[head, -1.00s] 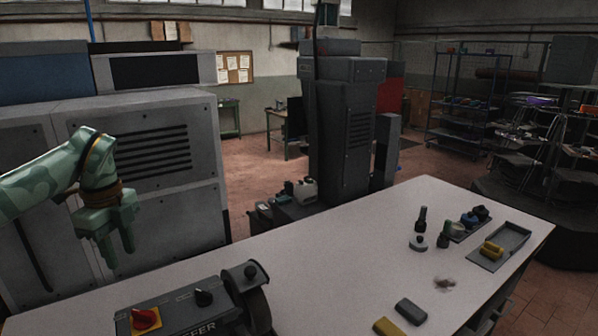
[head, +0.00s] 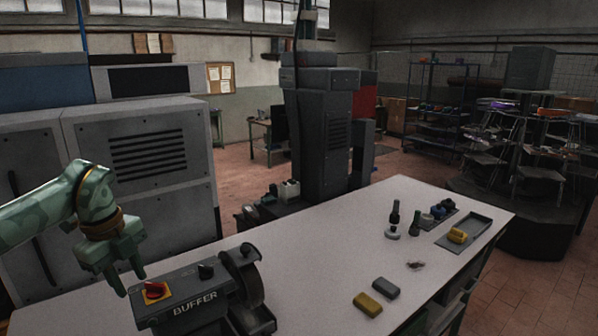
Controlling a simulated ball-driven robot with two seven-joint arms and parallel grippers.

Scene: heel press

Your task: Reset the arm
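My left gripper (head: 130,279) hangs at the left of the head view, fingers pointing down. Its two fingers stand apart with nothing visible between them. It appears just beside the left end of the buffer machine (head: 190,308), near a red and yellow switch (head: 154,291); I see no clear contact. The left arm comes in bent from the left edge. My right arm and gripper are not in view.
The white table (head: 320,250) carries a yellow block (head: 367,304), a grey block (head: 386,288), a dark-handled tool (head: 394,218) and a grey tray (head: 478,228) with a yellow piece. Grey cabinets (head: 150,190) stand behind the arm. The table's middle is mostly clear.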

